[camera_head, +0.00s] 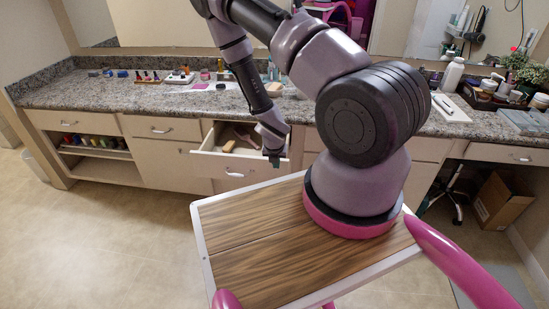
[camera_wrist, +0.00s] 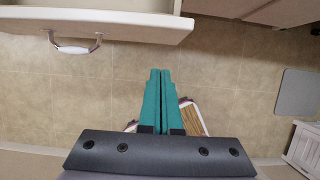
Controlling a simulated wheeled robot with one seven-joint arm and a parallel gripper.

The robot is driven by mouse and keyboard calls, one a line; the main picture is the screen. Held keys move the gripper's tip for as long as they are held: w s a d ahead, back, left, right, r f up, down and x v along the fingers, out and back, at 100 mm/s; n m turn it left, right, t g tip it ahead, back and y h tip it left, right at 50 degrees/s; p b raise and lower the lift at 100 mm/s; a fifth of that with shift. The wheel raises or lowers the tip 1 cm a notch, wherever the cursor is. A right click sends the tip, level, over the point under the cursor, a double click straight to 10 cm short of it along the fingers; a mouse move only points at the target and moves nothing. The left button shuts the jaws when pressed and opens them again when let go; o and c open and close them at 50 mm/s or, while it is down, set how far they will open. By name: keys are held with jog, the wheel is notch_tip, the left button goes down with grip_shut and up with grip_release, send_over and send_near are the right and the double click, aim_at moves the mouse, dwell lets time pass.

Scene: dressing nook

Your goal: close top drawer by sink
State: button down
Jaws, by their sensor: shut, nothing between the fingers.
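The top drawer (camera_head: 208,164) is pulled out from the cream cabinet under the counter, with a brown brush-like item and other small things inside. Its pale front and curved handle (camera_wrist: 75,48) show at the upper left of the wrist view. My gripper (camera_head: 274,162) points down at the drawer's right end in the head view. In the wrist view the teal fingers (camera_wrist: 160,72) are together and empty, with the tips below the drawer front's right part in the picture. Whether they touch it I cannot tell. I cannot make out the sink; my arm hides part of the counter.
The granite counter (camera_head: 60,93) holds bottles, nail polish and small items. Left of the drawer are a closed drawer (camera_head: 150,128) and open shelves (camera_head: 95,160). A cardboard box (camera_head: 503,200) stands under the right counter. The tiled floor (camera_head: 100,235) at left is clear.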

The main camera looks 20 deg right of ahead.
jog(key=w+d+f, duration=0.2)
jog(key=w+f, duration=0.1)
jog(key=w, duration=0.1)
jog(key=shift+w+d, duration=0.25)
jog(key=shift+d, duration=0.05)
